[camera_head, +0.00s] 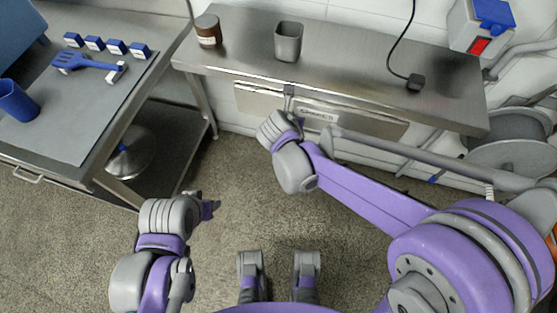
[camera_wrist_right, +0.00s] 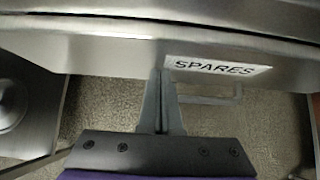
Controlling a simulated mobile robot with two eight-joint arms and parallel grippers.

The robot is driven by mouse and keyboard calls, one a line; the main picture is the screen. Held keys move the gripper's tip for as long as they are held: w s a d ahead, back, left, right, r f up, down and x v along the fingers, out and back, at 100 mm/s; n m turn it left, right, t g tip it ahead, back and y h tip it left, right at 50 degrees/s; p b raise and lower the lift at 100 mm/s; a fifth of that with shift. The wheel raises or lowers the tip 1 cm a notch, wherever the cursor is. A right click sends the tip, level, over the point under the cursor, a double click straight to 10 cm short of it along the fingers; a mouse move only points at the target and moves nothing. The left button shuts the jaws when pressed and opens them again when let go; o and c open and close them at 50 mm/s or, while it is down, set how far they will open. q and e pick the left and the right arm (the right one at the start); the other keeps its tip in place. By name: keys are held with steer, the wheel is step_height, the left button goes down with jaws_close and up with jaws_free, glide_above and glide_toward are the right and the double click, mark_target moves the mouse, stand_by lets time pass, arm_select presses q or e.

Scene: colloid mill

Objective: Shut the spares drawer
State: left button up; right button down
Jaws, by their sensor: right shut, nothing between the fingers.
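The spares drawer (camera_head: 370,121) is under the steel bench, its front facing me with a white SPARES label (camera_wrist_right: 217,67). In the right wrist view a bar handle (camera_wrist_right: 215,100) shows below the label. The front lies close under the bench edge; I cannot tell how far it stands out. My right gripper (camera_head: 289,92) is shut and empty, pointing at the drawer front. In the right wrist view its fingertips (camera_wrist_right: 165,73) are at the front, just left of the label; contact is unclear. My left gripper (camera_head: 211,209) hangs over the floor, away from the drawer; its fingers are unclear.
The bench (camera_head: 340,55) carries a brown jar (camera_head: 208,31), a grey cup (camera_head: 288,42) and a black plug with cable (camera_head: 415,82). A side table (camera_head: 60,110) with blue items stands at left. A grey reel (camera_head: 515,140) is at right. Open floor lies before the drawer.

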mark_target(295, 109)
steer(key=w, duration=0.2)
steer(key=shift+w+d, duration=0.3)
steer(key=shift+d, duration=0.1)
arm_select(q)
steer(key=shift+s+f, duration=0.15)
arm_select(e)
steer(key=shift+w+r, duration=0.1)
